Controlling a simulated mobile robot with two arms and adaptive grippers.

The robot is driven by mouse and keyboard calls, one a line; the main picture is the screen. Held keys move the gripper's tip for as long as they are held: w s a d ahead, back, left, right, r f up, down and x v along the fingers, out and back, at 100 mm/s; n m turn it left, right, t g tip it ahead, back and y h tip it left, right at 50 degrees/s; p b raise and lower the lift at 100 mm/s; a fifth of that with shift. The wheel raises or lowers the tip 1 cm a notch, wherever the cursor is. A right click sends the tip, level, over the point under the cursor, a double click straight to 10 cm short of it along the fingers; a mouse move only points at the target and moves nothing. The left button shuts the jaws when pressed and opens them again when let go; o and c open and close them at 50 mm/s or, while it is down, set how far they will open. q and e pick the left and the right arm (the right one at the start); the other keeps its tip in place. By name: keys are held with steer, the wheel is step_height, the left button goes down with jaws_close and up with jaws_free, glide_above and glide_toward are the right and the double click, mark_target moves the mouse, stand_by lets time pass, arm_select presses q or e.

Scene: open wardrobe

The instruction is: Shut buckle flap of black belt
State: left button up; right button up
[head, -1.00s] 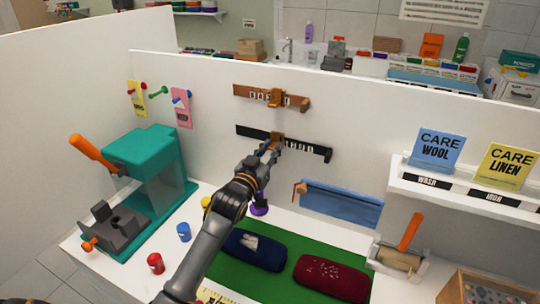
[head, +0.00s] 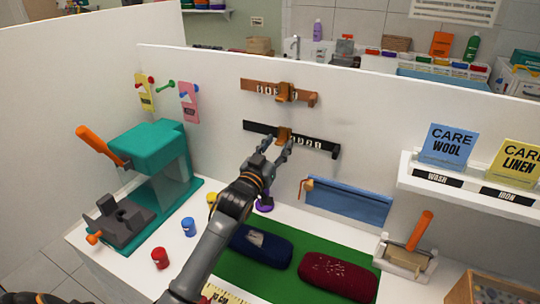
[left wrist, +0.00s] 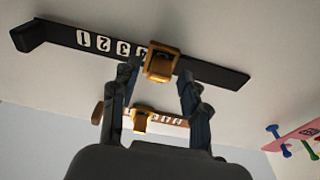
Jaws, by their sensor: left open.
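The black belt (head: 313,144) hangs on the white wall panel, with white number tiles along it. Its brass buckle (head: 283,135) is near the belt's middle. My left gripper (head: 278,146) is open and empty, its fingers pointing up at the buckle from just below. In the left wrist view the black belt (left wrist: 215,73) crosses above the fingertips, and the buckle (left wrist: 162,63) lies between the two fingers (left wrist: 158,78) and slightly beyond them. I cannot tell the angle of the buckle flap. My right gripper is not in view.
A brown belt (head: 308,98) with its own buckle hangs above. A blue cloth panel (head: 348,200) is mounted lower right. A teal press (head: 150,150) with an orange lever stands left. Dark blue (head: 265,247) and maroon (head: 335,278) cushions lie on the green mat below.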

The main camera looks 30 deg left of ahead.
arm_select(q)
steer(key=s+f, duration=0.1)
steer(key=s, duration=1)
steer(key=shift+s+d+f, duration=0.2)
steer(key=shift+d+f, duration=0.05)
steer(key=shift+d, duration=0.1)
